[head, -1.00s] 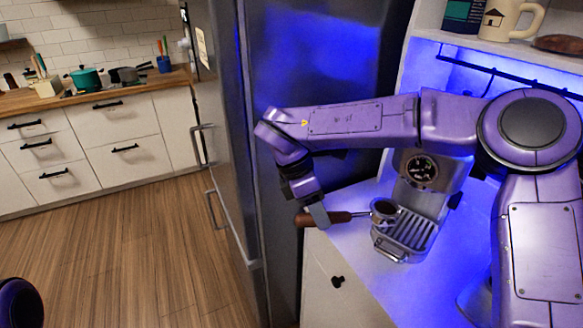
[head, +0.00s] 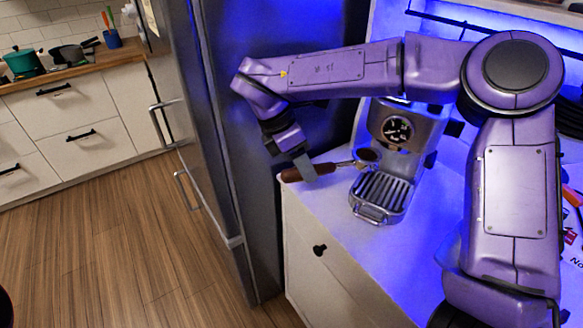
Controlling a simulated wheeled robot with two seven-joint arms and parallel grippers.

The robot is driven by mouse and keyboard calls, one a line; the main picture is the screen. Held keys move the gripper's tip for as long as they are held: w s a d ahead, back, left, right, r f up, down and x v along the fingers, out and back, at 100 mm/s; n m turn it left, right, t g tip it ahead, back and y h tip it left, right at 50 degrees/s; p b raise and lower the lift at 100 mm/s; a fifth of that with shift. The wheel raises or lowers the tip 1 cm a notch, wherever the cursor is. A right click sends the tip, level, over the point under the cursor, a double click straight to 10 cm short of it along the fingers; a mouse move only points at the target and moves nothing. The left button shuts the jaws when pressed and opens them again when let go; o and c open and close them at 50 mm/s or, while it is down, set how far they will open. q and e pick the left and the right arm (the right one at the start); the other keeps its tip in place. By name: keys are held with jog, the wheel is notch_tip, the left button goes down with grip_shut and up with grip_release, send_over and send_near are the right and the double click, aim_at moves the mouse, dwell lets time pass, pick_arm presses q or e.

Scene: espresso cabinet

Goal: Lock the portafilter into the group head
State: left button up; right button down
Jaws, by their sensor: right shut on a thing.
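The portafilter has a brown wooden handle (head: 292,175) and a metal basket (head: 366,157). My right gripper (head: 306,168) is shut on the handle, left of the espresso machine. The espresso machine (head: 409,122) stands on the white counter, with a round gauge on its front and a slatted drip tray (head: 380,196) at its base. The basket is at the machine's left front, above the back of the drip tray. The group head is hidden under the machine's top, so I cannot tell whether the basket touches it. My left gripper is not in view.
A steel fridge (head: 215,100) stands left of the machine. The white counter (head: 345,240) is clear in front of the drip tray. A cabinet with a black knob (head: 320,249) is below it. Pots (head: 72,52) stand on a far wooden worktop.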

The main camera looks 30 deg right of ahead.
aim_at(345, 164)
jog(key=d, duration=0.2)
jog(key=s+d, duration=0.1)
jog(key=d, duration=0.2)
jog(key=s+d, duration=0.1)
jog(key=d, duration=0.1)
jog(key=shift+d, duration=0.15)
jog(key=shift+w, duration=0.1)
dwell(0.4)
jog(key=shift+r, duration=0.3)
dwell(0.3)
jog(key=shift+r, duration=0.55)
jog(key=shift+r+p, duration=0.3)
jog(key=shift+p, duration=0.1)
jog(key=shift+r+p, duration=0.3)
jog(key=shift+r, duration=0.25)
dwell(0.5)
